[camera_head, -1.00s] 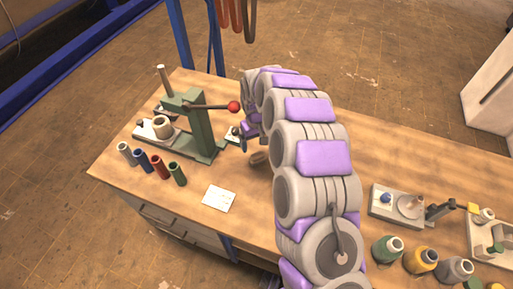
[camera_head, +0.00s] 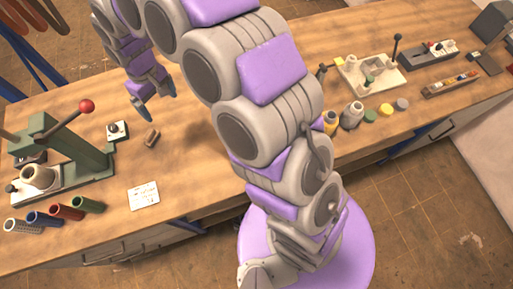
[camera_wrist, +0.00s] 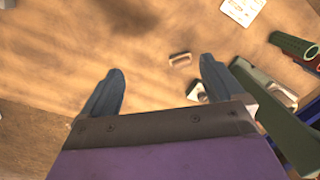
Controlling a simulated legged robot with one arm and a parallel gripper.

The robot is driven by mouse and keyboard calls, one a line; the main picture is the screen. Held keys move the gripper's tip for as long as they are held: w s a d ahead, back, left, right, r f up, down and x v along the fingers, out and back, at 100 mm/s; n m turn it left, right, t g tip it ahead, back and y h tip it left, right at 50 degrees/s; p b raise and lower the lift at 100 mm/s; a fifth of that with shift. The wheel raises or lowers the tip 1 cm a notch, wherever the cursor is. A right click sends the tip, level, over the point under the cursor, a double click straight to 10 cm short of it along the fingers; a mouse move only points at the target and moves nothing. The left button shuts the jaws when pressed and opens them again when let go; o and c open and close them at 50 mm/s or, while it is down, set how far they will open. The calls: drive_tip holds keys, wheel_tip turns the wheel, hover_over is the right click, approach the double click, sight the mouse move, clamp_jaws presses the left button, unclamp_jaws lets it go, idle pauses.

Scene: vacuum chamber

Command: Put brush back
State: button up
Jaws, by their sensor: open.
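A small brown block-like object (camera_head: 152,137), which may be the brush, lies on the wooden table to the right of the green press. It also shows in the wrist view (camera_wrist: 180,59), between and beyond my fingertips. My gripper (camera_head: 158,104) is open and empty, its fingers pointing down above the table, behind the brown object in the head view. In the wrist view my gripper (camera_wrist: 162,68) has its two grey fingers wide apart with nothing between them. A small white base with a dark knob (camera_head: 117,131) stands left of the brown object.
A green press (camera_head: 65,150) with a red-knobbed lever stands at the left, with several coloured tubes (camera_head: 60,213) in front. A white card (camera_head: 144,195) lies near the front edge. Spools (camera_head: 352,114) and small fixtures (camera_head: 370,75) stand at the right.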

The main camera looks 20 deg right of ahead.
drive_tip(key=s+d+r+m, duration=0.2)
drive_tip(key=s+d+r, duration=0.4)
drive_tip(key=d, duration=0.3)
drive_tip(key=s+d+r+m, duration=0.1)
drive_tip(key=s+d+m, duration=0.2)
drive_tip(key=s+d, duration=0.5)
drive_tip(key=s+d+r+m+g, duration=0.1)
drive_tip(key=s+d+r+m, duration=0.1)
drive_tip(key=s+d, duration=0.7)
drive_tip(key=s, duration=0.7)
drive_tip(key=shift+m, duration=0.4)
drive_tip(key=shift+f+b, duration=0.95)
